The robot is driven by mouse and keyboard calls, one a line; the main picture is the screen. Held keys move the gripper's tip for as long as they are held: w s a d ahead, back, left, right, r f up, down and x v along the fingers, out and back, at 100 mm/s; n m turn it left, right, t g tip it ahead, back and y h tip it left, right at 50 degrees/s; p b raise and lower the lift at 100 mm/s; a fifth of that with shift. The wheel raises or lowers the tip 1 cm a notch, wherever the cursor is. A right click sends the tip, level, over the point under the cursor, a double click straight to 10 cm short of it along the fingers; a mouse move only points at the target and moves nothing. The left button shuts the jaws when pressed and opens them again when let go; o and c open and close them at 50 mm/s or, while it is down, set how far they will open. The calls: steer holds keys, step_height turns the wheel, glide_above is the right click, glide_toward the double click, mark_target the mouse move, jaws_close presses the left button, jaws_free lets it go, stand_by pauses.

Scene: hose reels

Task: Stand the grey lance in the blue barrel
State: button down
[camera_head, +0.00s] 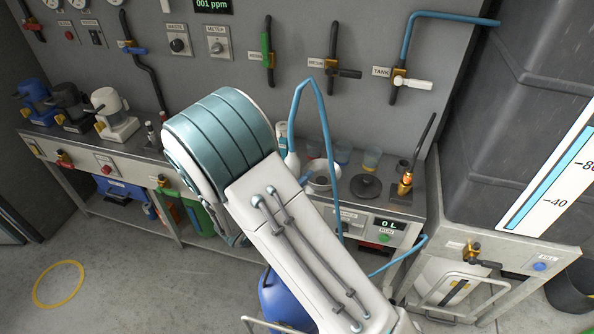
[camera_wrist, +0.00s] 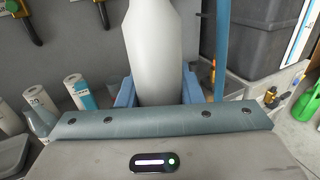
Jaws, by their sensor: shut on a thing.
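The grey lance (camera_wrist: 152,60) fills the upper middle of the wrist view, pale and tapered. My gripper (camera_wrist: 157,92) is shut on it, with a blue finger on each side. In the head view a pale piece, apparently the lance (camera_head: 293,162), shows beside my arm with a blue hose rising from it. My gripper is hidden behind my arm there. A rounded blue body, apparently the blue barrel (camera_head: 284,303), stands low at the bench front, partly covered by my arm. Its opening is not visible.
The blue hose (camera_head: 323,110) arcs over the bench (camera_head: 240,245) and comes down right of my arm. A dark tank (camera_head: 520,110) stands at the right. Pumps (camera_head: 108,110) stand on the left bench. The floor at left, with a yellow ring (camera_head: 58,284), is clear.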

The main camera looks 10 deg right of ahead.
steer(key=shift+s+a, duration=0.1)
steer(key=shift+a, duration=0.2)
steer(key=shift+f, duration=0.2)
step_height(320, 180, down, 43)
steer(key=b, duration=3.1)
steer(key=shift+f+b, duration=0.15)
steer(key=shift+b, duration=0.15)
steer(key=shift+d, duration=0.1)
stand_by(0.4)
steer(key=c, duration=0.9)
jaws_free()
steer(key=p+v, duration=0.1)
steer(key=v, duration=1.3)
steer(key=shift+p, duration=0.4)
